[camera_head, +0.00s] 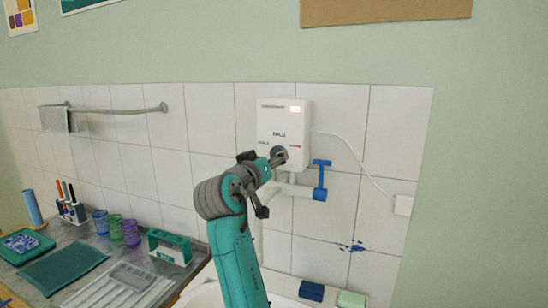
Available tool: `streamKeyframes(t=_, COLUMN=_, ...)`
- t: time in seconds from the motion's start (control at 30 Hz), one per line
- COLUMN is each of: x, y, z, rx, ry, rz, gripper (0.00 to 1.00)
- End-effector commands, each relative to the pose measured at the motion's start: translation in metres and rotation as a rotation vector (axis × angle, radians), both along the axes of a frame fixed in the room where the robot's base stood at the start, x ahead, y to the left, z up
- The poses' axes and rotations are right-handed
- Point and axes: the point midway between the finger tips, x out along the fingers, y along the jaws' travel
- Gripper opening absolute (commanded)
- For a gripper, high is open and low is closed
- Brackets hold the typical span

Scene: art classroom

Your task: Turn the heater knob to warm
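Whether the fingers touch or grip the knob is unclear.
A blue-handled valve (320,180) is right of my gripper, below the heater. A white cable runs to a wall outlet (403,205). A sink (205,297) lies below. The left counter holds cups, a drying mat (62,268) and a teal holder (170,247).

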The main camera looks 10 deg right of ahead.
Motion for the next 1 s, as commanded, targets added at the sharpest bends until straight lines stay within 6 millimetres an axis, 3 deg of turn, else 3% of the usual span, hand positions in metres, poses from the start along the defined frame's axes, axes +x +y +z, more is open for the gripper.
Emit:
streamKeyframes(t=0.2, x=-0.036, y=0.027, z=-0.001, rx=0.0, ry=0.0, rz=0.002, gripper=0.68)
streamKeyframes(t=0.4, x=-0.058, y=0.043, z=0.0, rx=0.0, ry=0.0, rz=0.001, gripper=0.68)
streamKeyframes(t=1.0, x=-0.066, y=0.048, z=-0.001, rx=0.0, ry=0.001, rz=0.0, gripper=0.68)
